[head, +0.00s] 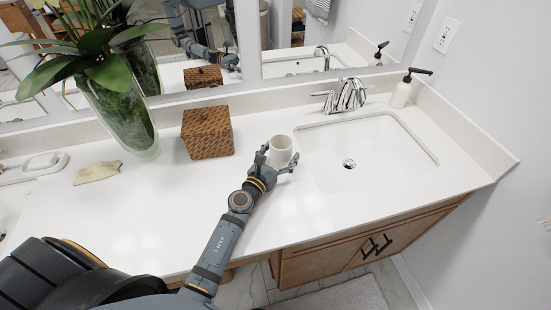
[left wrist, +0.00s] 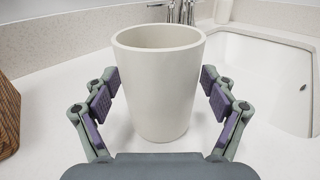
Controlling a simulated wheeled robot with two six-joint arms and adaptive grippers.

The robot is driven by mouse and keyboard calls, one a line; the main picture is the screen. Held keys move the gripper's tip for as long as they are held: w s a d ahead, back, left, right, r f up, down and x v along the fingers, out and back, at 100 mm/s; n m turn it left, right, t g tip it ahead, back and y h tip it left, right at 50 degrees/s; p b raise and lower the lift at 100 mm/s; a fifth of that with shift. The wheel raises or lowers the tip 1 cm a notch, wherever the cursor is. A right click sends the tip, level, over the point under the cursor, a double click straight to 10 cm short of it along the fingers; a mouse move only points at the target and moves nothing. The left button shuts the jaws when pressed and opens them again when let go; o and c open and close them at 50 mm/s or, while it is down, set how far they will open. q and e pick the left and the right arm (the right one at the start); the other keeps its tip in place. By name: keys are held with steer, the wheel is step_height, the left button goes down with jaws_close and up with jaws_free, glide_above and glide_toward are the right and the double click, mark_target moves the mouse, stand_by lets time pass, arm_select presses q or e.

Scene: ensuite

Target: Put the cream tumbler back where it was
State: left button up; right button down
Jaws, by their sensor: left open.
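The cream tumbler (head: 281,149) stands upright on the white counter, just left of the sink. My left gripper (head: 277,161) is around it, with one finger on each side. In the left wrist view the tumbler (left wrist: 158,85) fills the middle, between the open fingers of the left gripper (left wrist: 158,100). Small gaps show between the purple pads and the tumbler's sides. The tumbler's lower front is partly hidden by the gripper in the head view. My right gripper is not in view.
The sink basin (head: 372,155) lies right of the tumbler, with a chrome faucet (head: 347,95) behind it. A woven box (head: 207,133) stands to the left. A soap dispenser (head: 402,92), a plant vase (head: 122,115) and a cloth-like item (head: 97,172) are further off. The front counter is clear.

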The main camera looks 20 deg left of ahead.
arm_select(q)
steer(key=s+b, duration=0.1)
steer(key=s, duration=0.2)
steer(key=s+a+b, duration=0.1)
steer(key=s, duration=0.3)
steer(key=s+a+b, duration=0.1)
steer(key=s, duration=0.2)
steer(key=shift+s+f, duration=0.2)
steer(key=shift+s, duration=0.2)
steer(key=shift+s+a+r, duration=0.15)
steer(key=shift+s+r, duration=0.05)
steer(key=shift+s, duration=0.3)
